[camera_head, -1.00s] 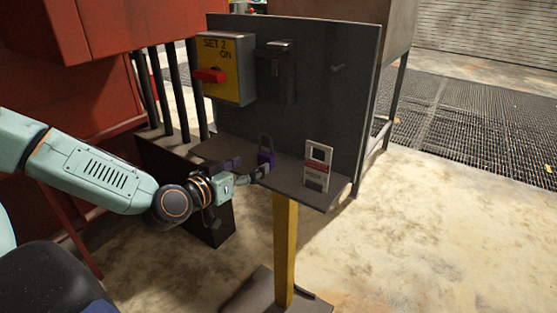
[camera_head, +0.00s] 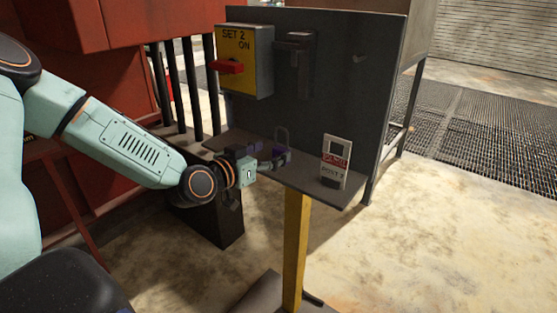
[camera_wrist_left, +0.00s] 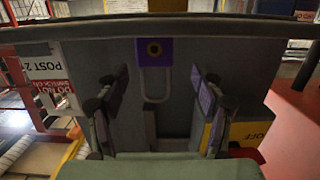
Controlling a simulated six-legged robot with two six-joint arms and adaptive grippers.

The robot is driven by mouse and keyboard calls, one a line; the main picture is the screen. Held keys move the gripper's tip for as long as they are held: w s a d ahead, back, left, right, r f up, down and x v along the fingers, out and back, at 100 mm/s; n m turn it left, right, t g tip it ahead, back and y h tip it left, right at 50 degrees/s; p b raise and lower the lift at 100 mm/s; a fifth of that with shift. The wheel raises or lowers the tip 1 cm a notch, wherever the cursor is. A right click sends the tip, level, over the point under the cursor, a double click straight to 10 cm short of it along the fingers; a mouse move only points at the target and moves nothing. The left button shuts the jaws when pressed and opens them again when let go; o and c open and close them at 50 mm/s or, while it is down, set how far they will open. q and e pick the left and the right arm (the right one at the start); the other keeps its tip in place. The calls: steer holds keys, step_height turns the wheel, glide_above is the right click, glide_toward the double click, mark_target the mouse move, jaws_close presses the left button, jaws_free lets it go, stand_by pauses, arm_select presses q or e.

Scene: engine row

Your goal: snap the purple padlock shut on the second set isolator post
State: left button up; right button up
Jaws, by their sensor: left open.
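The purple padlock (camera_head: 283,154) stands on the grey shelf with its grey shackle up. It also shows in the left wrist view (camera_wrist_left: 154,51), with its shackle pointing down the picture. My left gripper (camera_head: 268,157) is open at the shelf, close in front of the padlock and partly hiding it. In the left wrist view the spread fingers of my left gripper (camera_wrist_left: 158,97) frame the padlock's shackle, and I see no contact. The second set isolator (camera_head: 245,58) is a yellow box with a red handle, marked SET 2 ON, on the grey panel. My right gripper is out of view.
The grey shelf (camera_head: 312,190) rests on a yellow post (camera_head: 294,245). A white and red tag (camera_head: 335,161) stands on it to the right. A dark bracket (camera_head: 295,62) sits beside the isolator box. Red machinery (camera_head: 110,40) and dark bars crowd the left.

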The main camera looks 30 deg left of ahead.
mark_target(279, 151)
arm_select(q)
steer(key=w, duration=0.1)
steer(key=w+b, duration=0.1)
steer(key=w+d, duration=0.1)
steer(key=shift+d+f+b, duration=0.1)
steer(key=shift+f+b, duration=0.2)
steer(key=shift+b, duration=0.05)
steer(key=shift+w+f, duration=0.1)
steer(key=shift+w, duration=0.2)
steer(key=shift+w+a+b, duration=0.25)
steer(key=shift+a+b, duration=0.05)
steer(key=shift+w+d, duration=0.1)
steer(key=shift+d, duration=0.15)
steer(key=shift+a, duration=0.2)
steer(key=c, duration=0.5)
steer(key=shift+d, duration=0.15)
steer(key=c, duration=0.9)
